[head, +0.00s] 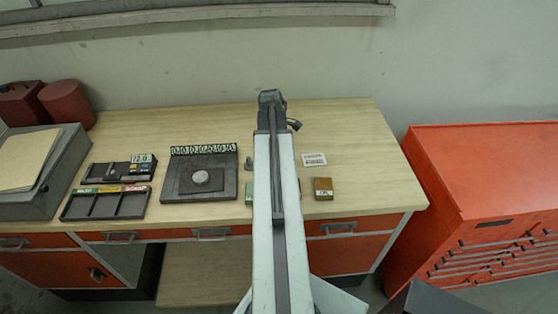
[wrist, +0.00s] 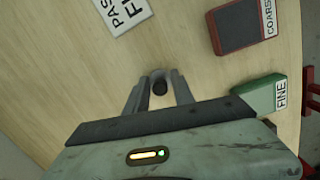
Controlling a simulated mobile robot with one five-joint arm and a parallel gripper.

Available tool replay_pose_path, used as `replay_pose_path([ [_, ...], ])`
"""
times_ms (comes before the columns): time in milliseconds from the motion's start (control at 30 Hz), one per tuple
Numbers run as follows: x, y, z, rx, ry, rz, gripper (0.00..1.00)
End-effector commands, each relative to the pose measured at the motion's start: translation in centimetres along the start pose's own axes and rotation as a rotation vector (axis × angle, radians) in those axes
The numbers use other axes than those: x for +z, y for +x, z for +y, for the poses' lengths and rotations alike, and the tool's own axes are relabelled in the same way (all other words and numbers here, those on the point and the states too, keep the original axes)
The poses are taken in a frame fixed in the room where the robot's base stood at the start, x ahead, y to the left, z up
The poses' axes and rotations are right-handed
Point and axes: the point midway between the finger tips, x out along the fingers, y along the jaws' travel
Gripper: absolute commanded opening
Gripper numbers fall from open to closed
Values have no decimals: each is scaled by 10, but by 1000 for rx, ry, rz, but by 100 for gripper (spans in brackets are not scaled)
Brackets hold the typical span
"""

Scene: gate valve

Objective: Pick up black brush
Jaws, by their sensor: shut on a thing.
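In the wrist view my gripper (wrist: 158,84) has its two grey fingers closed around a small dark round thing (wrist: 159,87). It looks like the end of the black brush, seen end-on. The rest of it is hidden, so its length and whether it touches the wooden bench top cannot be told. In the head view my own arm covers the middle of the bench and hides the gripper and what it holds.
A green FINE block (wrist: 260,95) and a dark red COARSE block (wrist: 240,25) lie to the gripper's right. A white card (head: 314,158) and brown block (head: 323,188) lie right of my arm. A black tray (head: 106,204) and dark plate (head: 200,178) are left.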

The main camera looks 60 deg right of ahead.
Motion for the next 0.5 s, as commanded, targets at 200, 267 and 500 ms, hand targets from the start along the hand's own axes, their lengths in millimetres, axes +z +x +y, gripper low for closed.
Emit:
replay_pose_path([
  [200,0,-4,0,0,-1,0,0],
  [267,1,-10,0,0,-1,0,0],
  [500,6,-53,0,0,-1,0,0],
])
